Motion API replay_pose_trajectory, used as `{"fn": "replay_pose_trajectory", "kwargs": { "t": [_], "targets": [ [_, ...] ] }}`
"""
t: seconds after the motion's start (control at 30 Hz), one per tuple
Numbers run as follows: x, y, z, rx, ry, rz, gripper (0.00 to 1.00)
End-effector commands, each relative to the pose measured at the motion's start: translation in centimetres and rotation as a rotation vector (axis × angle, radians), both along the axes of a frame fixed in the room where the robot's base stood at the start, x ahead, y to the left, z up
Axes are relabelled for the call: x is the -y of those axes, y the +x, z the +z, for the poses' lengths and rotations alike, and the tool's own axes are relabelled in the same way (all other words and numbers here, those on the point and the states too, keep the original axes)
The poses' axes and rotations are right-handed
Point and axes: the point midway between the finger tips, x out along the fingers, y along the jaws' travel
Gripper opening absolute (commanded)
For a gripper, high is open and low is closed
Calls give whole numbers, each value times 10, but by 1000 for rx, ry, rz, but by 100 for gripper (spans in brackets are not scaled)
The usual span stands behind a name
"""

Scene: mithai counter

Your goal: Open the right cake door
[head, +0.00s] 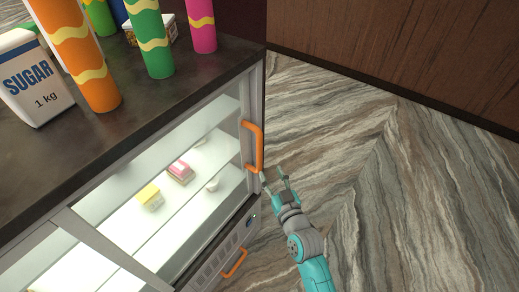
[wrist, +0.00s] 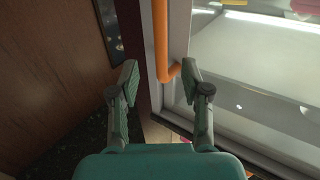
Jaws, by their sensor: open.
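The right cake door (head: 248,95) is a glass door in a pale frame on the lit display case, and it looks shut. Its orange upright handle (head: 259,150) is near the door's right edge. My gripper (head: 274,177) is open and empty, just beside the handle's lower end. In the wrist view the handle (wrist: 161,40) comes down between the lines of my two fingers (wrist: 159,78). Its lower bend lies close to the right fingertip; I cannot tell whether they touch. The door frame (wrist: 178,100) shows behind the right finger.
Small cakes, one pink (head: 180,171) and one yellow (head: 149,196), sit behind the glass. A second orange handle (head: 236,263) is lower on the case. The dark counter top (head: 120,140) holds a sugar box (head: 33,80) and coloured tubes. The floor (head: 400,190) to the right is clear.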

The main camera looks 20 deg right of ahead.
Motion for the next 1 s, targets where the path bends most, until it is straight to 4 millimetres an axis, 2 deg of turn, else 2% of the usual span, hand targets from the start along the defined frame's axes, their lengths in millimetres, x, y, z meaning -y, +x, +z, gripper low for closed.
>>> {"fn": "replay_pose_trajectory", "kwargs": {
  "t": [0.27,0.7,1.0],
  "targets": [
    [-1,25,4,5,-1,3,48],
    [-4,94,4,5,-1,3,48],
    [-5,114,3,3,-1,3,48]
  ]
}}
